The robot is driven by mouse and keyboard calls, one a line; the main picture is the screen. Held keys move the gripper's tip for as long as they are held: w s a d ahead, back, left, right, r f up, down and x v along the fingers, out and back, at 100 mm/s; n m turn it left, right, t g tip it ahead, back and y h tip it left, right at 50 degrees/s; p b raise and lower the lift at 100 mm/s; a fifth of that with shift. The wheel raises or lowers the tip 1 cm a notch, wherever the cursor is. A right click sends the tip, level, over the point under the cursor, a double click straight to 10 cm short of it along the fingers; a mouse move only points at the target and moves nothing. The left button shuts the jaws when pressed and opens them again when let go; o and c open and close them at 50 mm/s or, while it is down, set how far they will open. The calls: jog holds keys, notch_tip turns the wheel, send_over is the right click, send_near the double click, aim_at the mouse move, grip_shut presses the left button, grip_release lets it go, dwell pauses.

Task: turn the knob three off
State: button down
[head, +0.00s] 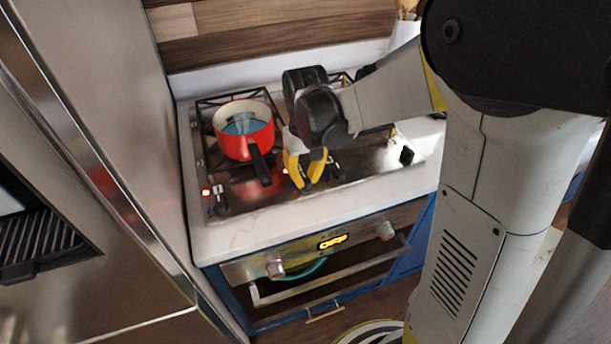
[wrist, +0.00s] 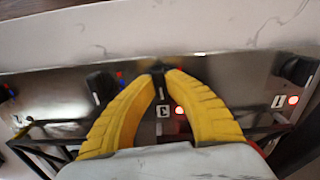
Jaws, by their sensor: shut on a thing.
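Knob three (wrist: 158,78) is a black knob on the steel front strip of the cooktop, beside a label "3" (wrist: 163,111). A red light (wrist: 179,110) glows beside that label. My gripper (wrist: 158,72) has its two yellow fingertips closed on the knob, one on each side. In the head view my gripper (head: 305,178) reaches down to the middle of the cooktop's front strip. The knob is hidden there behind the fingers. Its exact turn angle is hard to tell.
Another knob (wrist: 297,69) by label "1" has a lit red light (wrist: 293,99). A further black knob (wrist: 101,82) is close to the fingers. A red pot (head: 245,128) stands on the left burner, its handle pointing forward. The oven (head: 325,265) is below.

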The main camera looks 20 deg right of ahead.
aim_at(306, 178)
jog(key=shift+m, duration=0.6)
jog(key=c, duration=1.4)
grip_release()
notch_tip(306, 178, up, 12)
jog(key=shift+s, duration=0.1)
